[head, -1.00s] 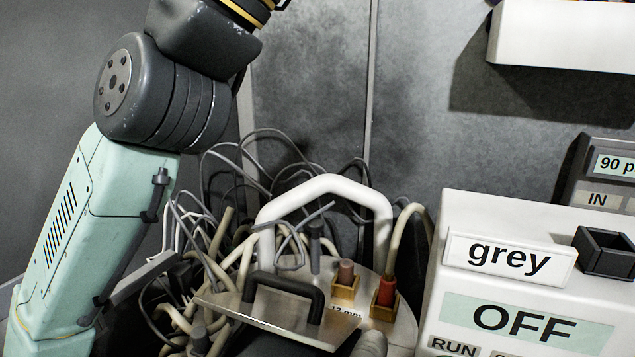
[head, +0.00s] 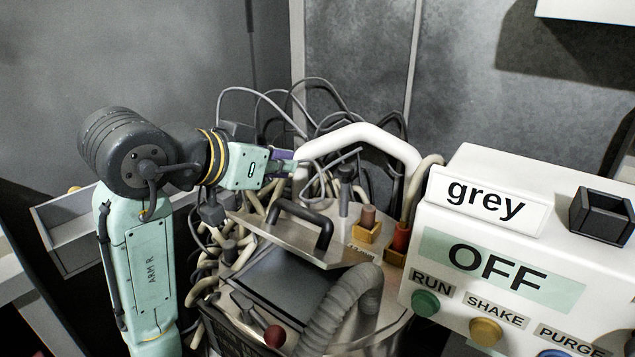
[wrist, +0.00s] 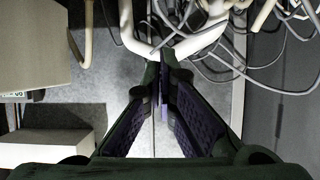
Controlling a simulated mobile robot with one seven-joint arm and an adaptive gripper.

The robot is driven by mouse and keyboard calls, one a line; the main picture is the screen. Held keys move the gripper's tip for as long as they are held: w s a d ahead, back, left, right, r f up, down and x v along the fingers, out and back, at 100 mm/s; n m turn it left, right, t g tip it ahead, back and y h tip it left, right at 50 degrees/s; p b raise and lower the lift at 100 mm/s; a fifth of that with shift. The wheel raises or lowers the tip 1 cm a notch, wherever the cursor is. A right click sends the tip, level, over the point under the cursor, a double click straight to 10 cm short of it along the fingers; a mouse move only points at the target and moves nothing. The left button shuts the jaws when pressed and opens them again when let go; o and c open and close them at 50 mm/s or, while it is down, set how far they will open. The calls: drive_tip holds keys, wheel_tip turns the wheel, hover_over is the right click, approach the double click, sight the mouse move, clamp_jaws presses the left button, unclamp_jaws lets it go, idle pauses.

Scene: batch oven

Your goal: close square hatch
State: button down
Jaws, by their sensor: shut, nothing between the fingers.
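The square hatch shows in the head view as a metal plate (head: 318,252) with a black bar handle (head: 303,216). A dark square area (head: 285,285) lies in front of the plate; I cannot tell how far the plate is raised. My gripper (head: 292,163) is above and behind the plate, close to the left bend of a thick white bar (head: 365,135), and not on the handle. In the wrist view my gripper (wrist: 166,62) has its fingertips together and empty, with the white bar (wrist: 185,48) just beyond them. Whether they touch is unclear.
Tangled hoses and cables (head: 240,255) crowd the left and back of the vessel. A grey ribbed hose (head: 340,305) crosses its front right, near a red knob (head: 275,336). A white control box (head: 545,230) labelled "grey" and "OFF" stands at the right.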

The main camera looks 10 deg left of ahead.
drive_tip(key=shift+g, duration=0.3)
drive_tip(key=shift+w+d+f+b, duration=0.15)
drive_tip(key=shift+w+d+f, duration=0.25)
drive_tip(key=shift+w+f, duration=0.7)
drive_tip(key=shift+w+d+f+b, duration=0.1)
drive_tip(key=shift+w+d+f, duration=0.35)
drive_tip(key=shift+f, duration=1.2)
drive_tip(key=shift+w+d+f+b, duration=0.15)
drive_tip(key=shift+w+d+f, duration=0.15)
drive_tip(key=shift+w+f, duration=0.85)
drive_tip(key=shift+s+f, duration=0.2)
drive_tip(key=shift+f, duration=0.1)
